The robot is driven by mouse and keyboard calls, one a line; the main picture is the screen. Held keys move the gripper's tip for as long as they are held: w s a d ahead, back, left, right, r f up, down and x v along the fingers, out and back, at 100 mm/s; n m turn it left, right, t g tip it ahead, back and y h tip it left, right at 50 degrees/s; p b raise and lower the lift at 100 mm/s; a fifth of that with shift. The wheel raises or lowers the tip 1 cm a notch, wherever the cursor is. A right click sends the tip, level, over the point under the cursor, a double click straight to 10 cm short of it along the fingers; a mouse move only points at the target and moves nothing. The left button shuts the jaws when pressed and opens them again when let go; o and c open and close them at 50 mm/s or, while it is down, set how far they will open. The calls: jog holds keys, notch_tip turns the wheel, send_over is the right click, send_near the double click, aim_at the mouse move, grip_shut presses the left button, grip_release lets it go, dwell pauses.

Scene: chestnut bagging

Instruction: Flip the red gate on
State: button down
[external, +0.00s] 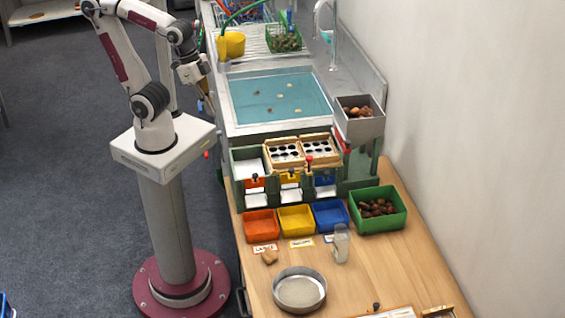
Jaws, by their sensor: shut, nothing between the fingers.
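A red piece (345,144), which looks like the red gate, sits under the grey hopper (360,122) at the right of the green sorting stand. Its exact position, on or off, is too small to tell. The hopper holds brown chestnuts (358,111). My gripper (203,92) hangs left of the sink, well away from the red piece and higher up. It is shut and empty. Its fingertips are small and hard to make out.
The green stand (241,154) carries a wooden tray with round holes and orange, yellow and blue gates. Matching bins (261,225) stand in front. A green bin (392,222) holds chestnuts. A round sieve (300,290) and a clear cup (341,243) stand nearer. A wall borders the right.

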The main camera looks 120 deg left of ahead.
jog(key=w+a+f+n+h, duration=0.3)
jog(key=w+a+n, duration=1.6)
jog(key=w, duration=0.1)
jog(key=w+a+r+n+t, duration=0.3)
jog(key=w+n, duration=0.4)
jog(key=n, duration=0.4)
jog(key=shift+w+a+r, duration=0.3)
jog(key=shift+a+r, duration=0.25)
jog(key=shift+a, duration=0.15)
jog(key=shift+f, duration=0.15)
send_near(345, 146)
notch_tip(345, 146, down, 4)
jog(key=shift+w+d+f, duration=0.1)
jog(key=shift+w, duration=0.5)
jog(key=shift+w+d+f, duration=0.1)
jog(key=shift+w+d, duration=0.05)
jog(key=shift+w, duration=0.5)
